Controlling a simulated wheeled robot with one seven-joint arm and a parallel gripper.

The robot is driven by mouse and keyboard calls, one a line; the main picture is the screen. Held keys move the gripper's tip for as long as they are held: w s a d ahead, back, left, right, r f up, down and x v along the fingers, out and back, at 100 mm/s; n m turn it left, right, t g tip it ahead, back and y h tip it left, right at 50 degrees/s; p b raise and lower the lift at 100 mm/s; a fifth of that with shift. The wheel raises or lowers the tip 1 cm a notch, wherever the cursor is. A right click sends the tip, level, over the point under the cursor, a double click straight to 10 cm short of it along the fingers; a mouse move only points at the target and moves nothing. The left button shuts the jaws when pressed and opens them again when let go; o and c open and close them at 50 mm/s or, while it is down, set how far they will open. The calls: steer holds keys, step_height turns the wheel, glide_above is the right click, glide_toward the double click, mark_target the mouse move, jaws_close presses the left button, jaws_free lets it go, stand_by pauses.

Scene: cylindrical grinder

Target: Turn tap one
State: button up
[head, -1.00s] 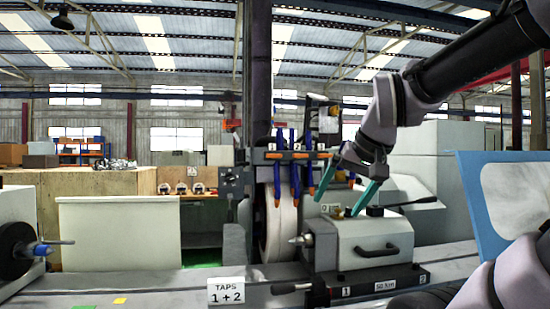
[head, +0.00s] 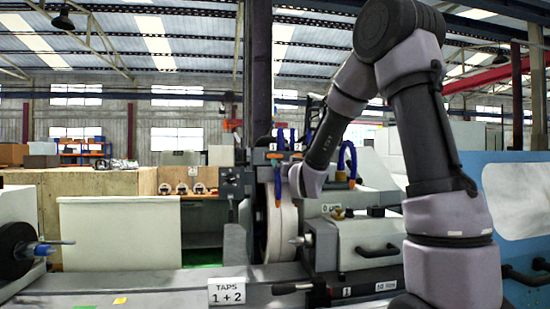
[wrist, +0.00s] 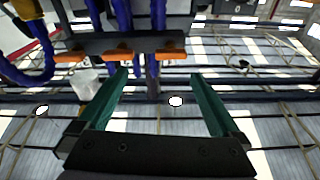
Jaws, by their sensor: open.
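My forearm covers part of this row. In the wrist view the bar (wrist: 100,42) crosses the top, with a left orange tap (wrist: 70,57), a middle one (wrist: 118,54) and a right one (wrist: 172,55). No number shows on them, so I cannot tell which is tap one. My gripper (wrist: 160,75) is open and empty, its teal fingers pointing at the bar. The right tap shows between the fingertips, the middle one by the left fingertip. The head view hides my fingers.
A sign reading "TAPS 1 + 2" (head: 227,291) stands at the machine front. The grinding wheel (head: 282,225) is close to my wrist. A grey block with a handle (head: 375,250) stands right of it. A blue panel (head: 500,170) is at far right.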

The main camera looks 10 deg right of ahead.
mark_target(276, 157)
steer(key=w+t, duration=0.1)
steer(key=w, duration=0.3)
steer(key=w+a+r+n, duration=0.1)
steer(key=w, duration=0.3)
steer(key=w+a+r+t, duration=0.1)
steer(key=w, duration=0.3)
steer(key=shift+w+r+t, duration=0.15)
steer(key=shift+r+t, duration=0.1)
steer(key=shift+t, duration=0.05)
steer(key=shift+n, duration=0.3)
steer(key=c, duration=1.2)
